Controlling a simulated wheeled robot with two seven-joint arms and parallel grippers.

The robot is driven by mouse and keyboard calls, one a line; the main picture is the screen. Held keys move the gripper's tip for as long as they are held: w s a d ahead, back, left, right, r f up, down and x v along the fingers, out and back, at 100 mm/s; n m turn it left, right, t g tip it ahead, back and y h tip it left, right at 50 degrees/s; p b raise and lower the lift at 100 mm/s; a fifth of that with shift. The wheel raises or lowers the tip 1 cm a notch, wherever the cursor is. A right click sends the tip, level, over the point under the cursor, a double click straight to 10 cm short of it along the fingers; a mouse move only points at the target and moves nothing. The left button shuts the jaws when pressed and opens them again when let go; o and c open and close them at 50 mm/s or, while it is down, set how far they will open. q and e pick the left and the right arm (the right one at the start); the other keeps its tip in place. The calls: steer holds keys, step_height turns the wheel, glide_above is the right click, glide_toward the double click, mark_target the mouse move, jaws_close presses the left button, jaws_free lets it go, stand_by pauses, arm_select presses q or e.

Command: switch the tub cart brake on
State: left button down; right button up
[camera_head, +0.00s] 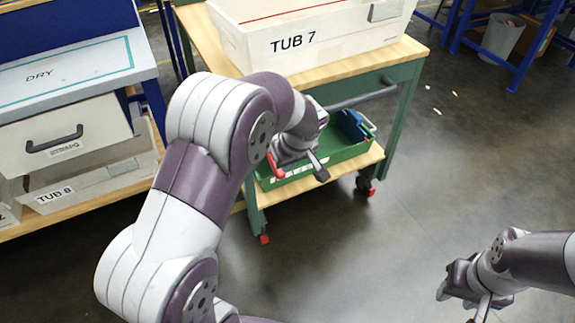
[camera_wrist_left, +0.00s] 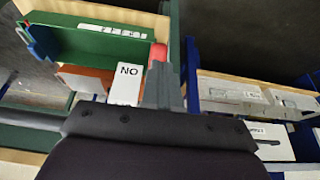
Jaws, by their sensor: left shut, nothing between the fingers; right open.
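The tub cart has a green frame (camera_head: 397,115) and a wooden top (camera_head: 415,50) in the head view. A red lever (camera_head: 276,166) shows at the cart's near left, by the green bin on the lower shelf. My right gripper (camera_head: 463,298) is open and empty, low at right.
TUB 7 (camera_head: 320,38) stands on the cart top, above a grey push handle (camera_head: 362,94). The green bin (camera_head: 340,154) holds blue and red items. A rack with TUB 8 (camera_head: 85,186) and a DRY surface (camera_head: 70,72) stands left.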

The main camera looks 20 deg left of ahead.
arm_select(q)
steer(key=s+d+r+p, duration=0.1)
steer(key=s+d+r, duration=0.3)
steer(key=d, duration=0.1)
steer(key=shift+s+r, duration=0.2)
steer(key=shift+r, duration=0.1)
steer(key=shift+d, duration=0.15)
steer(key=s+a+f+m+g+h, duration=0.1)
steer(key=s+f+m+h, duration=0.2)
steer(key=s+m, duration=0.9)
step_height(320, 180, up, 29)
steer(key=s+n+p, duration=0.1)
steer(key=n+p, duration=0.1)
steer(key=p, duration=2.7)
steer(key=shift+a, duration=0.3)
steer(key=shift+s+a, duration=0.1)
steer(key=shift+s, duration=0.05)
